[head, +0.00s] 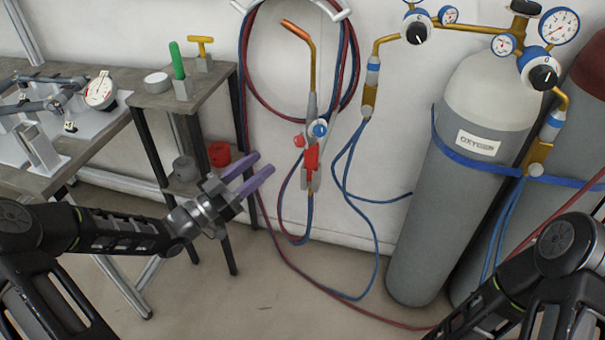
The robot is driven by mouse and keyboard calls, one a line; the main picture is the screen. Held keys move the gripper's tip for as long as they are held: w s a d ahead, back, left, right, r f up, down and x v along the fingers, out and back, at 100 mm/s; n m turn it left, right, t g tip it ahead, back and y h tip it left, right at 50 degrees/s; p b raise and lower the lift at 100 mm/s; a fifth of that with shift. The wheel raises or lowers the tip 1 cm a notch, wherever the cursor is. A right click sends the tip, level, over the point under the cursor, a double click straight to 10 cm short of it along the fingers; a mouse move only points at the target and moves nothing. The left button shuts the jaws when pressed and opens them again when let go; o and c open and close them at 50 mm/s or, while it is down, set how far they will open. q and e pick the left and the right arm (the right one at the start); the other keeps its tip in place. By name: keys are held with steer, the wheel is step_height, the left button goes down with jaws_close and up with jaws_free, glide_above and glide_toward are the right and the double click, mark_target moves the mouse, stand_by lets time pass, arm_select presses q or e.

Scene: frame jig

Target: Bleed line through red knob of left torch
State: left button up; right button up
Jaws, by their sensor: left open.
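A torch (313,110) with a bent copper tip hangs upright against the white wall in the middle of the head view. A small red knob (299,141) sits on the left of its body, and a blue knob (320,129) sits on the right. A red bracket or lever (311,158) is just below them. My left gripper (257,171), with purple fingers, is open and empty, below and to the left of the red knob and apart from it. My right arm comes in at the lower right; its gripper is out of the picture.
A grey oxygen cylinder (465,130) with gauges stands at the right, a red-topped cylinder (590,75) behind it. Red and blue hoses (365,215) hang along the wall to the floor. A small dark stand (150,98) and a workbench (85,150) are at the left.

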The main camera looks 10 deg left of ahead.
mark_target(296, 142)
arm_select(q)
steer(key=s+d+r+m+h, duration=0.1)
steer(key=s+d+r+m+g+h, duration=0.1)
steer(key=s+r+h, duration=0.1)
steer(key=shift+s+m+g+h, duration=0.1)
steer(key=shift+m+g+h, duration=0.2)
steer(key=shift+d, duration=0.1)
steer(key=shift+x, duration=3.85)
steer(key=shift+f, duration=0.1)
jaws_close()
